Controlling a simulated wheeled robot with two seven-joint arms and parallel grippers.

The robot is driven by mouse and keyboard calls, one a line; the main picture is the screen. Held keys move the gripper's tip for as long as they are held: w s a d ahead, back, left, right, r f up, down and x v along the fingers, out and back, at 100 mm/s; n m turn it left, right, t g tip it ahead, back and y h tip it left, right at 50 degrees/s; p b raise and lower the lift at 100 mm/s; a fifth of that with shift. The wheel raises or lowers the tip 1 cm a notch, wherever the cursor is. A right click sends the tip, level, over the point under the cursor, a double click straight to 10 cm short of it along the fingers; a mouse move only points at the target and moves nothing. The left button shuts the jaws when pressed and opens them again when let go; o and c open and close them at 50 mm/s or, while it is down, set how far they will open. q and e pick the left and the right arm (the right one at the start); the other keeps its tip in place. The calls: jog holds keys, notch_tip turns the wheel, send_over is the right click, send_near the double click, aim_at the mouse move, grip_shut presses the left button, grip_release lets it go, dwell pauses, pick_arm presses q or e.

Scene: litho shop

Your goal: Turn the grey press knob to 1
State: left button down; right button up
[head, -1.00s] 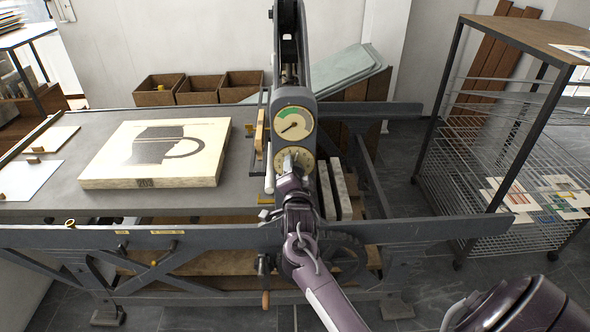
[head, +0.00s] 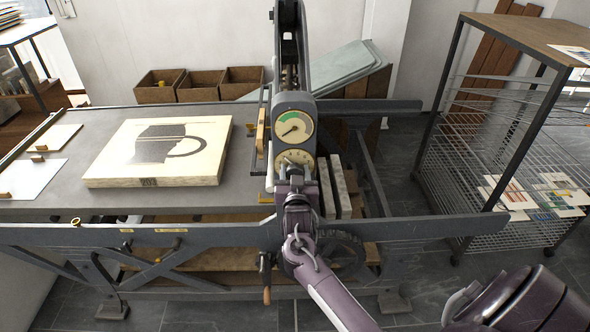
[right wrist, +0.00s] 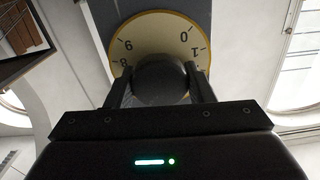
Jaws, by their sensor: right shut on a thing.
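The press knob (right wrist: 160,82) shows dark in the right wrist view, in front of a round cream dial (right wrist: 150,30). The figures 9, 0 and 1 are readable, and a partly covered figure is at the left. The dial also shows in the head view (head: 290,157), below the pressure gauge (head: 294,126). My right gripper (head: 297,178) is shut on the knob, with one finger on each side, as the right wrist view (right wrist: 160,90) shows. I cannot see which figure the knob points to. My left gripper is not in view.
The press bed (head: 50,205) lies left of the gauge column and bears a litho stone (head: 150,182) with a dark cup image. Small crates (head: 160,86) stand behind it. A wire drying rack (head: 510,150) stands at the right. Press rails (head: 400,230) run beneath my right arm.

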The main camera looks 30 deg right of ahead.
jog(key=n+p, duration=0.2)
jog(key=n, duration=0.4)
jog(key=shift+p, duration=0.3)
jog(key=n+p, duration=0.2)
jog(key=n, duration=0.4)
jog(key=shift+f, duration=0.1)
jog(key=shift+n, duration=0.4)
jog(key=o, duration=1)
jog(key=shift+c, duration=0.2)
